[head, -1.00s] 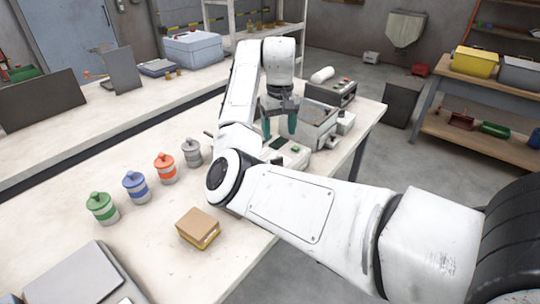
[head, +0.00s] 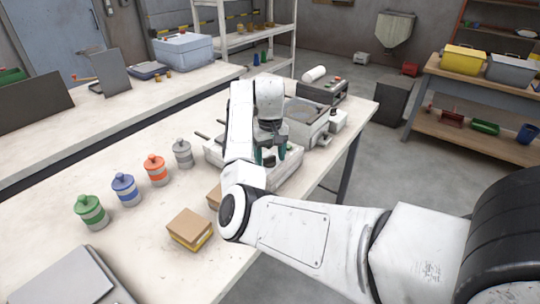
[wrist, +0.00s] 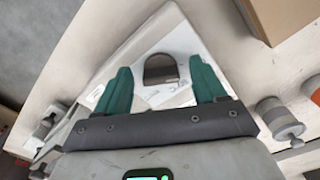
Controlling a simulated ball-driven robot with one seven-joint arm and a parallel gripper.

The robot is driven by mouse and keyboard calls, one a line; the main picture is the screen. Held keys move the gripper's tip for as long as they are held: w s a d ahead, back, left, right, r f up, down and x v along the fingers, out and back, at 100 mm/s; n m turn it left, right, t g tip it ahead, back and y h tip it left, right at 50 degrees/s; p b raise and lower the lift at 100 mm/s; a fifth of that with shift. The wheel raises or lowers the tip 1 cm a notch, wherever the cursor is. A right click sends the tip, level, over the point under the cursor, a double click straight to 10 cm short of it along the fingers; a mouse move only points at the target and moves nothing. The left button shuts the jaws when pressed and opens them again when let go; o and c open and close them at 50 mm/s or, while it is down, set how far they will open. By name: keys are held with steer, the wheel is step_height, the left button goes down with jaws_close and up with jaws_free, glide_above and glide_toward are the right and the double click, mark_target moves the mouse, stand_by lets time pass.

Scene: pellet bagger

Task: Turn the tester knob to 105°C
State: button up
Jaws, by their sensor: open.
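The white tester (head: 284,172) stands on the bench, partly hidden by my arm in the head view. In the wrist view its pale panel (wrist: 185,42) fills the middle. A dark grey, round-topped knob (wrist: 160,68) shows on it between my fingers, with small markings below that I cannot read. My gripper (head: 269,157) is open, its green fingers pointing down over the tester. In the wrist view my gripper (wrist: 160,72) has one finger on each side of the knob, with gaps; I cannot tell the height left. The knob is hidden in the head view.
Grey (head: 183,154), orange (head: 156,170), blue (head: 126,190) and green (head: 90,212) canisters stand left of my arm. A cardboard-topped stack (head: 190,228) lies in front, another box (head: 214,197) beside my arm. A grey open-topped machine (head: 308,120) stands behind the tester.

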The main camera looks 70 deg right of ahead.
steer(key=c, duration=1.1)
steer(key=shift+o, duration=0.2)
